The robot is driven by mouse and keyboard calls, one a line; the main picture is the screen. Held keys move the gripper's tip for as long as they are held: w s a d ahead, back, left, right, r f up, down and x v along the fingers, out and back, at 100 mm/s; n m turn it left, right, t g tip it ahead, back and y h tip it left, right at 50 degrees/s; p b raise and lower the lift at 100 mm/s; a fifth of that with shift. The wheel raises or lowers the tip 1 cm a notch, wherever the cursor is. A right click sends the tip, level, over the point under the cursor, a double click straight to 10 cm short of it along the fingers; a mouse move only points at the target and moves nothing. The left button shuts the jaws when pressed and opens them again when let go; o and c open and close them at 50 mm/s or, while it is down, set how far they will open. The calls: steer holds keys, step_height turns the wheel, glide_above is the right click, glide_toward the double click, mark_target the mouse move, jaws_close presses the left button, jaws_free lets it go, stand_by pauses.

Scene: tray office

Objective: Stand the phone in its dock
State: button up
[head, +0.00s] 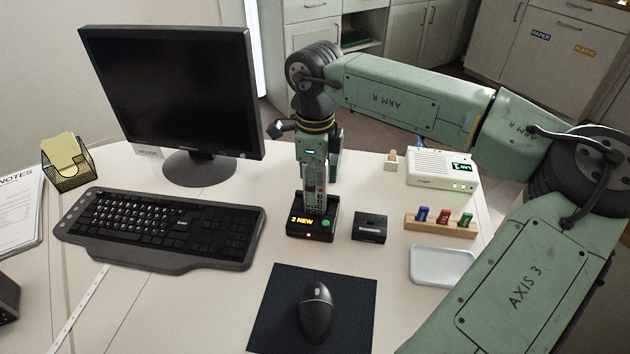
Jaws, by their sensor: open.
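The grey phone handset (314,196) stands close to upright in the dark dock (328,222), its keypad facing the camera. The dock's front shows a lit orange "2 NEW" display and a green button. My gripper (318,172) points down at the phone's upper end, directly above the dock. It is open, with its fingers by the phone's upper part. The fingers partly hide the top of the phone, and I cannot tell whether they touch it. How far the phone's base sits in the dock is hidden by the dock's front.
A small black box (369,227) stands just right of the dock. Beyond it are a wooden holder (440,227) with coloured pieces, a white device (443,169) and a white tray (441,266). A monitor (172,95) and keyboard (160,229) stand left. A mouse (316,312) lies in front.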

step_height(320, 180, up, 12)
steer(key=shift+r, duration=0.1)
stand_by(0.7)
